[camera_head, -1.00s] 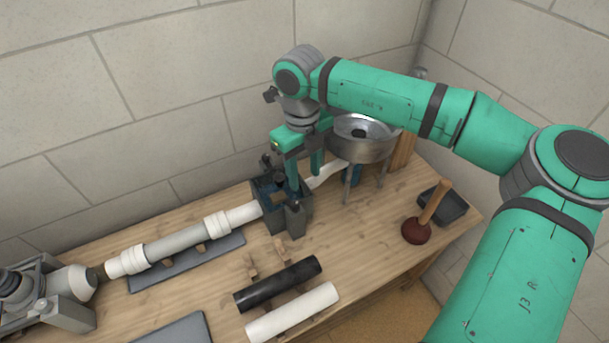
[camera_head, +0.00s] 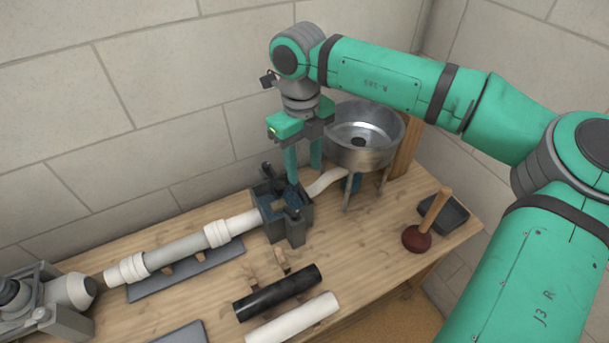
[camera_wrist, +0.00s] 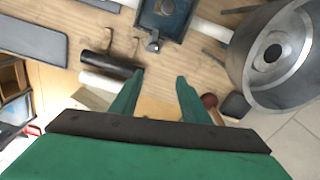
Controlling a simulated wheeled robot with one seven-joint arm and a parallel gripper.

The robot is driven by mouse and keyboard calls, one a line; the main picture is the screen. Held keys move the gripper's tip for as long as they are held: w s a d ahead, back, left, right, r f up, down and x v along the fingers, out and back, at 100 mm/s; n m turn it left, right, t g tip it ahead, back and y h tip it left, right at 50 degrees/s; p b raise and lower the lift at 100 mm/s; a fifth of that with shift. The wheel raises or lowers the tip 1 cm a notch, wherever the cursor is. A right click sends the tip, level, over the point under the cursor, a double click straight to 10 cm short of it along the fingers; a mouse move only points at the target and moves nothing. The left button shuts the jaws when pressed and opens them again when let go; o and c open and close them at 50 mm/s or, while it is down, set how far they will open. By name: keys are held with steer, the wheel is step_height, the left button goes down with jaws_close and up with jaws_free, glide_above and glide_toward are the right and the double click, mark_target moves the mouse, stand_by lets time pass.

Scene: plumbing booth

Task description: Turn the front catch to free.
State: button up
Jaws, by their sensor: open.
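A dark blue-grey box (camera_head: 297,233) stands on the bench and the white pipe run enters its left side. It also shows at the top of the wrist view (camera_wrist: 178,28). The front catch (camera_head: 293,213) is a small dark piece at the box's near side; it shows below the box in the wrist view (camera_wrist: 153,43). I cannot tell clearly which way it is turned. Another dark catch (camera_head: 267,170) is at the back side. My gripper (camera_head: 303,168) is open and empty above the box, touching nothing; its green fingers also show in the wrist view (camera_wrist: 160,76).
A metal basin on legs (camera_head: 360,150) stands close right of the box. A plunger (camera_head: 418,237) and a dark tray (camera_head: 448,214) are farther right. A black pipe (camera_head: 278,290) and a white pipe (camera_head: 292,320) lie in front. The wall is close behind.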

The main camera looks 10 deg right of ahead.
step_height(320, 180, up, 6)
steer(key=shift+w+f, duration=0.1)
steer(key=shift+f, duration=0.05)
steer(key=shift+a, duration=0.1)
